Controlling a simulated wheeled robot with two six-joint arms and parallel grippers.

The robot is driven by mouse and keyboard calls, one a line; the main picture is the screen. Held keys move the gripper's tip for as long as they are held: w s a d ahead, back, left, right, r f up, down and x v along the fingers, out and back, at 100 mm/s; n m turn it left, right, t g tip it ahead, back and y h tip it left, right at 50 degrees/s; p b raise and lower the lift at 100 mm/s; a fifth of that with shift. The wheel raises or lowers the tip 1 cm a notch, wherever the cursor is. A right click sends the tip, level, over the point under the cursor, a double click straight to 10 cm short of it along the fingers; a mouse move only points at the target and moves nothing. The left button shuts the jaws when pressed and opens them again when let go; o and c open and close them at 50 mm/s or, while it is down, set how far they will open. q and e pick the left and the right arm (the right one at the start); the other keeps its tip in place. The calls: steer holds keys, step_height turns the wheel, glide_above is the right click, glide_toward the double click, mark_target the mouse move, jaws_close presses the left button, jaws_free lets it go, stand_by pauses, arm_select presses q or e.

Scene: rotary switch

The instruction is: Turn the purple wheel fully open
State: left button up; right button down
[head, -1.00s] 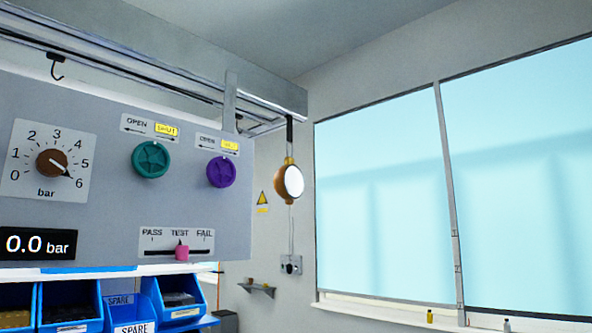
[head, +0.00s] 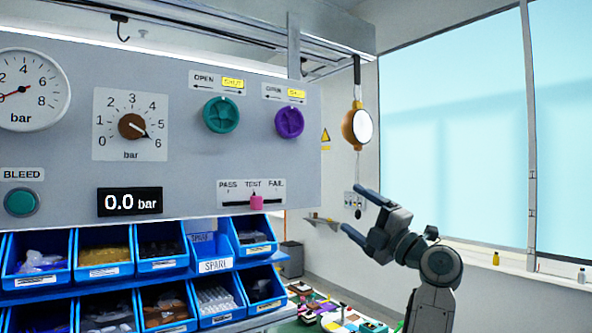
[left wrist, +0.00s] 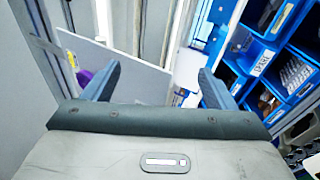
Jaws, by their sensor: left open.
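A bit of purple (left wrist: 84,76) shows there beside the left finger, mostly hidden. My right gripper is not in view.
A teal wheel (head: 221,115) sits left of the purple one. Below are a pink slider (head: 256,202) at TEST and a display (head: 130,201) reading 0.0 bar. Blue bins (head: 215,266) stand underneath.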

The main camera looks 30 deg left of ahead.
arm_select(q)
steer(key=s+r+n+g+h, duration=0.1)
steer(key=s+r+n+h, duration=0.2)
steer(key=s+r, duration=0.65)
steer(key=t+h+p, duration=0.2)
steer(key=h, duration=0.1)
glide_toward(292, 122)
steer(key=shift+n, duration=0.4)
steer(key=p+x, duration=0.5)
steer(key=x, duration=0.3)
steer(key=shift+r, duration=0.15)
steer(key=shift+w+a, duration=0.2)
steer(key=shift+a, duration=0.25)
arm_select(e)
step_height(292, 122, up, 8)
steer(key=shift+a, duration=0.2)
arm_select(q)
steer(key=c, duration=1)
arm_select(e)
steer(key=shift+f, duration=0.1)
